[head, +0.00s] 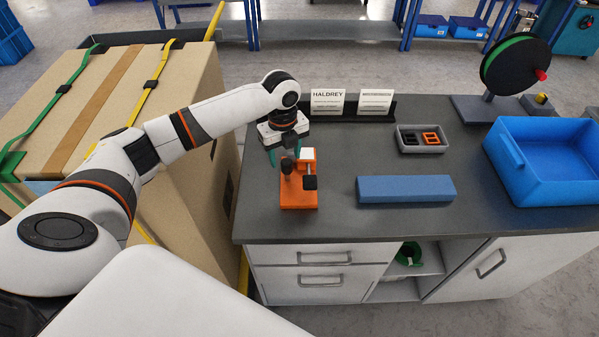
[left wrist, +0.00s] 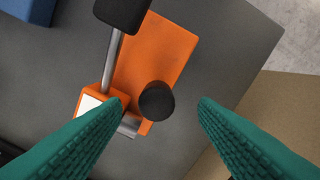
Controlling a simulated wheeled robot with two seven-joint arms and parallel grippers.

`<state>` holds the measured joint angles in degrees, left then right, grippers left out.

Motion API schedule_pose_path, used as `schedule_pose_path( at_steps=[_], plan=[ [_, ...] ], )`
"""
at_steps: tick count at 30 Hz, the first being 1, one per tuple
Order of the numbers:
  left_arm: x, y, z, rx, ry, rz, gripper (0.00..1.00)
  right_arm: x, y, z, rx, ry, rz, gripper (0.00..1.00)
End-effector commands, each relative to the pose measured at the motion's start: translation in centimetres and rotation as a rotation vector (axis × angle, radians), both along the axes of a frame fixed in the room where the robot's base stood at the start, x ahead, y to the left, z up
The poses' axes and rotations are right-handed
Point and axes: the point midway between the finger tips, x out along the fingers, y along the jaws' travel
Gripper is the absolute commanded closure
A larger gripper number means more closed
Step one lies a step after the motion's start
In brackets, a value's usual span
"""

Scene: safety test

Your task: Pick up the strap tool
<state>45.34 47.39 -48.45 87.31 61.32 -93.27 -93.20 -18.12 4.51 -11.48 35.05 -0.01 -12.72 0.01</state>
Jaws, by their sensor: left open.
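The strap tool (head: 298,192) is an orange device with a flat base, a metal bar and black knobs. It stands near the left end of the dark grey worktop. The left wrist view shows its orange base (left wrist: 160,60) from above. My left gripper (head: 284,157) is above the tool's back part, pointing down. Its two green ribbed fingers are open and apart. In the left wrist view a round black knob (left wrist: 156,101) shows between the fingertips, with nothing clearly gripped. The arm and gripper partly hide the tool's back in the head view. My right gripper is not in view.
A blue block (head: 405,189) lies right of the tool, and a blue bin (head: 560,185) stands further right. A small grey tray (head: 421,146) and label signs (head: 328,100) are behind. A large strapped carton (head: 185,90) stands left of the worktop. Clear worktop lies around the tool.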

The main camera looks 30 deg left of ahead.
Motion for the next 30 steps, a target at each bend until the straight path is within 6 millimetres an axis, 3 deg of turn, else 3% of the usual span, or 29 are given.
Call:
schedule_pose_path(
  at_steps=[5,10,15,22,30],
  plan=[
    [-0.1,-0.1,-1.3,-0.001,0.003,0.000,0.46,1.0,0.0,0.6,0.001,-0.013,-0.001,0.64],
    [-0.1,-0.3,-3.9,-0.002,0.003,0.001,0.46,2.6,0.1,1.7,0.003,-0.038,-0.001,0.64],
    [-0.1,-0.3,-5.6,0.001,0.001,-0.001,0.46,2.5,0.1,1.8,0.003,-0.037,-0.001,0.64],
    [0.0,-0.2,-5.7,0.001,-0.001,-0.001,0.46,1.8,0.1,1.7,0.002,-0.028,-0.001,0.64],
    [0.0,-0.2,-5.7,0.001,-0.001,-0.001,0.90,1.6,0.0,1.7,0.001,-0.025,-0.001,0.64]
  ],
)
